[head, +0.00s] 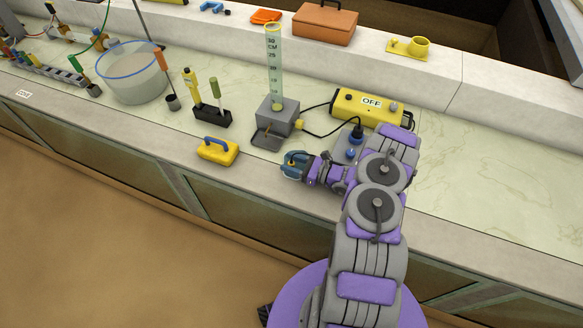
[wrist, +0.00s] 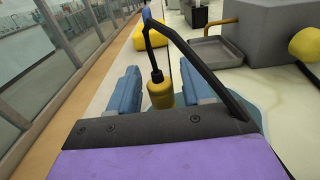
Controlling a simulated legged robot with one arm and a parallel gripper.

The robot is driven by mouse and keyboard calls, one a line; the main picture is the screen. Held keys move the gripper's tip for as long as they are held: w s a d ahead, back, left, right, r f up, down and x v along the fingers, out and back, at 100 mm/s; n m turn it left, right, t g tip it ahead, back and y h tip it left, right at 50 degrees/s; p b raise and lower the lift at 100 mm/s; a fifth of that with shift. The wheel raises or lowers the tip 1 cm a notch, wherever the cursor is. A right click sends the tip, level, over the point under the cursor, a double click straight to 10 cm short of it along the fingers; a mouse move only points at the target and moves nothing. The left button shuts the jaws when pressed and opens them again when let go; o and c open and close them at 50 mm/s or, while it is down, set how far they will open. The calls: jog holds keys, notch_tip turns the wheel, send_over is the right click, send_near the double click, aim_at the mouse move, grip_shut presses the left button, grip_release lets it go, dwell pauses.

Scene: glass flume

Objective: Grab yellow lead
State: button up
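The yellow lead's plug end (wrist: 160,94), a short yellow cylinder with a dark collar, shows in the wrist view between my two blue fingers. A thin black line runs up from its collar. My gripper (wrist: 160,88) is open, with a narrow gap on each side of the plug. In the head view my gripper (head: 294,165) is over the bench's front edge, right of the yellow-and-blue handled block, and I cannot make out the plug there. Another yellow plug (head: 299,124) sits at the grey base's side, also in the wrist view (wrist: 306,45), with a black cable.
The grey base (head: 277,117) carries a tall graduated tube (head: 274,62). A yellow box (head: 368,107) marked OFF stands behind my arm. The yellow handled block (head: 218,151) is left of my gripper. The bench front (head: 130,132) is fairly clear.

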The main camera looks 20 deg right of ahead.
grip_shut()
dwell(0.3)
